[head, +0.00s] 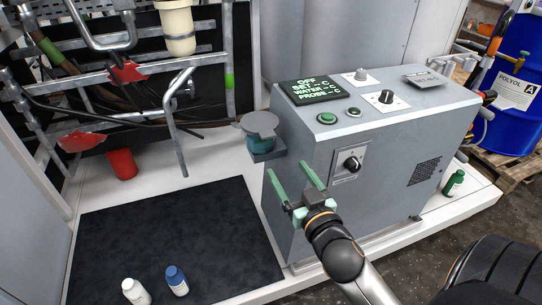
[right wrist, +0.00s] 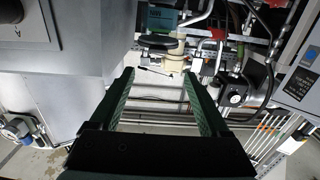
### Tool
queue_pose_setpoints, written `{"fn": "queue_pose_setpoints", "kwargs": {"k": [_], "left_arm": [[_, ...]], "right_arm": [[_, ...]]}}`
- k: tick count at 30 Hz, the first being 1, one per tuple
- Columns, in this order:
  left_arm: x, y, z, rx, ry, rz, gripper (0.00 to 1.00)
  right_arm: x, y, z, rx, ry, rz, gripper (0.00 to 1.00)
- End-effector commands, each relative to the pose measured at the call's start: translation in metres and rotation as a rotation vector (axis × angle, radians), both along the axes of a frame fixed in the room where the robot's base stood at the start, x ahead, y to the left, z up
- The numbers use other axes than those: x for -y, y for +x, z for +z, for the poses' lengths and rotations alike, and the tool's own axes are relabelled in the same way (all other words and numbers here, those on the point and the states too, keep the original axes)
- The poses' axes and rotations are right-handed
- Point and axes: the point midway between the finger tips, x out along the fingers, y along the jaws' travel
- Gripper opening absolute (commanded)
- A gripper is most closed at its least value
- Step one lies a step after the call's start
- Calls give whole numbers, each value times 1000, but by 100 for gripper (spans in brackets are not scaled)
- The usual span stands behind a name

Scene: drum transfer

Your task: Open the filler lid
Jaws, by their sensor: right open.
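The filler lid (head: 259,123) is a round grey disc lying over the teal filler cup (head: 260,143) on the left side of the grey control unit (head: 350,165). In the right wrist view the lid (right wrist: 157,42) shows as a dark disc beyond the fingertips, beside the teal cup (right wrist: 162,21). My right gripper (head: 288,168) has green fingers spread apart and empty. It is in front of and below the filler in the head view, apart from the lid. The fingers also show wide open in the right wrist view (right wrist: 158,73). My left gripper is not in view.
A bent grey pipe (head: 176,103) and metal framing stand left of the filler. A knob (head: 352,164) sits on the unit's front panel near my right gripper. A black mat (head: 170,235) carries a white bottle (head: 135,291) and a blue bottle (head: 177,280). A red cup (head: 121,164) stands behind.

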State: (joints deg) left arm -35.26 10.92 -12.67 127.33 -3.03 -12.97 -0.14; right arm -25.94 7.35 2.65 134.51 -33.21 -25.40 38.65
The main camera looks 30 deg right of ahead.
Motion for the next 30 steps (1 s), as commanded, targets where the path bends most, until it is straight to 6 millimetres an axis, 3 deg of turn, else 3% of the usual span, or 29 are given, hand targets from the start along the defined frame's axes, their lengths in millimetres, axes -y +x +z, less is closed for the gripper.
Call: {"fn": "queue_pose_setpoints", "kwargs": {"k": [8,21,30], "left_arm": [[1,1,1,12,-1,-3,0],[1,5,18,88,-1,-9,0],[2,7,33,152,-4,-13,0]], "right_arm": [[7,18,6,24,-3,-8,80],[24,90,4,22,-4,-8,80],[31,119,4,19,-2,-8,80]]}}
